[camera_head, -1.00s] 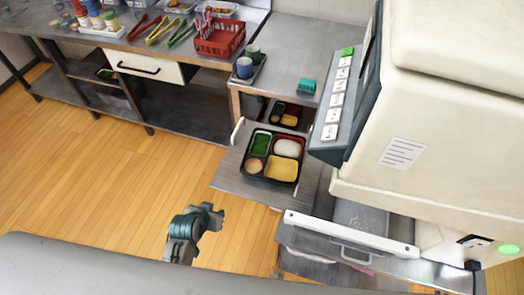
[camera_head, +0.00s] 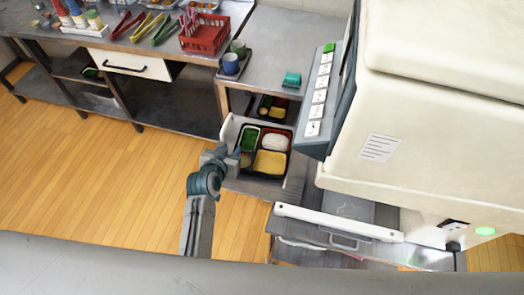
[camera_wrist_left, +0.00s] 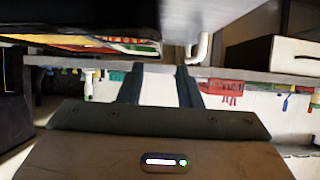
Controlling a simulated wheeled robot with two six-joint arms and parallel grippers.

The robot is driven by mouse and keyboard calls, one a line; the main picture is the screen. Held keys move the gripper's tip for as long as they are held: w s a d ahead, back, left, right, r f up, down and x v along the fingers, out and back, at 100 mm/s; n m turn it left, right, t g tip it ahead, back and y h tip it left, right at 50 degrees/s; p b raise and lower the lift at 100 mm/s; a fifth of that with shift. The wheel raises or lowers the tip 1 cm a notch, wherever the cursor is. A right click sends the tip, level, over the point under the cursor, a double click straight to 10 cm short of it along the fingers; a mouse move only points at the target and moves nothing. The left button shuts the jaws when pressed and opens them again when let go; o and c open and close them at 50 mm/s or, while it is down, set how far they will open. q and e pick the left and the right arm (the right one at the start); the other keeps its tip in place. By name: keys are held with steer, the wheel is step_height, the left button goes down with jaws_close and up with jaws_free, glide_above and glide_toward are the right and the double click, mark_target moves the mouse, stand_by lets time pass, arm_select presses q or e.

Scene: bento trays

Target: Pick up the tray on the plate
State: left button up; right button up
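A black bento tray (camera_head: 289,163) with green, white, yellow and brown food sections sits on the grey metal plate (camera_head: 262,188) beside the big machine in the head view. My left gripper (camera_head: 221,156) is at the plate's left side, close to the tray's left edge; I cannot tell whether it touches. In the left wrist view its two fingers (camera_wrist_left: 160,86) stand apart with nothing seen between them. My right gripper is not in view.
The cream machine (camera_head: 440,120) stands close on the right, with a white-fronted drawer (camera_head: 340,222) below. A second tray (camera_head: 271,107) sits on a shelf behind. The counter holds a red basket (camera_head: 205,35), cups and tongs. Open wooden floor (camera_head: 90,190) lies left.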

arm_select(q)
steer(key=p+x, duration=0.1)
steer(key=x, duration=0.4)
steer(key=shift+a+f+p, duration=0.15)
steer(key=shift+p, duration=0.2)
steer(key=shift+w+f, duration=0.2)
jaws_close()
